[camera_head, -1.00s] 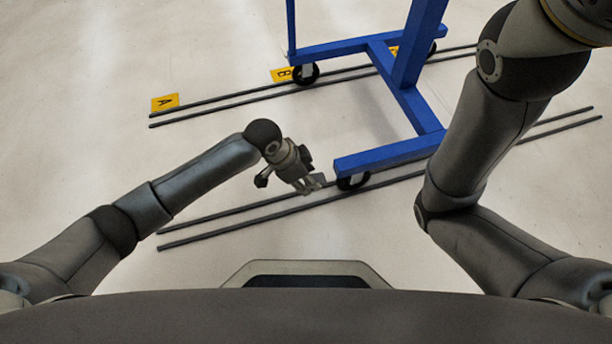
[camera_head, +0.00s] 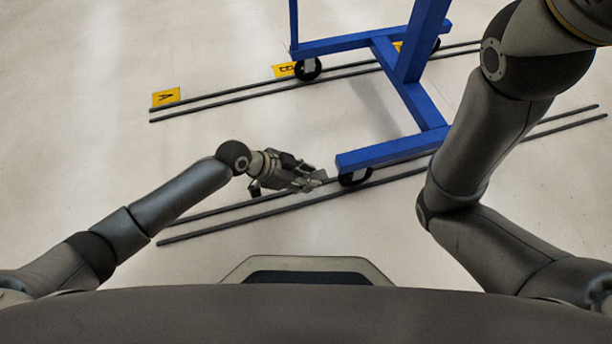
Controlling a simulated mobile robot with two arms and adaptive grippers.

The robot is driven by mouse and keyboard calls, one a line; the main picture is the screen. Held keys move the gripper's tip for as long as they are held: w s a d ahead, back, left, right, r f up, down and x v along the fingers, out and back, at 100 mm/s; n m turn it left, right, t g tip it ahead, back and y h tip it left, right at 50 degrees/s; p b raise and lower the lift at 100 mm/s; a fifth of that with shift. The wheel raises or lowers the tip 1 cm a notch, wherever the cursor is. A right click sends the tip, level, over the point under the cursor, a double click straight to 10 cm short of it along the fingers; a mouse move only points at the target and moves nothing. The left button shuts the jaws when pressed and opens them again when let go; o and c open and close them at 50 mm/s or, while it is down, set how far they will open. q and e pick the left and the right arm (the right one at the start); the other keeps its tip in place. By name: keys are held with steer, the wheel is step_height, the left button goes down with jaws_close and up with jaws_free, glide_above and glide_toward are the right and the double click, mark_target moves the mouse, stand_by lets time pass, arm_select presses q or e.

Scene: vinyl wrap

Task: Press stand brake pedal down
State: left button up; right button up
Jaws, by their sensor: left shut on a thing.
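The blue stand (camera_head: 392,149) is on casters on the floor, with its near foot reaching toward the left. A small grey plate, which looks like the brake pedal (camera_head: 320,175), sticks out by the near caster (camera_head: 355,177). My left gripper (camera_head: 313,183) is at this pedal, just left of the caster, with its fingers shut on it. The fingers partly hide the pedal, and I cannot tell how far down it is. My right gripper is out of view; only its arm shows at the right.
Two pairs of dark rails (camera_head: 240,101) run across the floor, one by the far casters and one by the near caster. Yellow floor markers, A (camera_head: 166,96) and B (camera_head: 284,70), lie by the far rails. The floor at left is clear.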

arm_select(q)
steer(key=f+h+b, duration=0.1)
steer(key=b, duration=0.1)
steer(key=shift+f+b, duration=0.1)
steer(key=shift+b, duration=0.2)
steer(key=shift+t+h+b, duration=0.3)
steer(key=shift+h+b, duration=0.2)
steer(key=shift+b, duration=0.2)
steer(key=o, duration=1)
steer(key=v, duration=1.2)
